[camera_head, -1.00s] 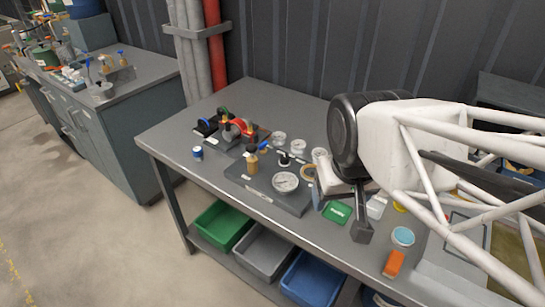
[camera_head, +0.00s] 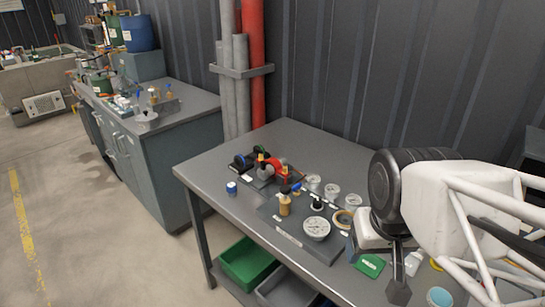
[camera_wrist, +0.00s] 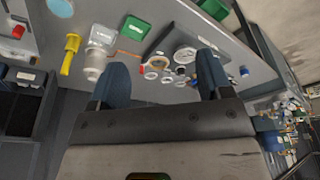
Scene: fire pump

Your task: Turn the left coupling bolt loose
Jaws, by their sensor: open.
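A small pump unit (camera_head: 268,170) with a red body and a blue-and-black part stands on the far left of the grey table (camera_head: 215,170). Yellow-topped pieces show on it; I cannot tell which is the left coupling bolt at this size. My gripper (camera_head: 398,288) is over the table's right part, well to the right of the pump unit. In the wrist view my gripper (camera_wrist: 163,66) shows two blue fingers spread apart, with nothing held between them. The pump unit is not clearly seen in the wrist view.
A dark plate with a round gauge (camera_head: 316,228) and a brass fitting (camera_head: 284,205) lies between my gripper and the pump. Clear jars (camera_head: 332,190), a tape ring (camera_head: 342,219) and a green box (camera_head: 369,265) are near. A red pipe (camera_head: 257,60) stands behind.

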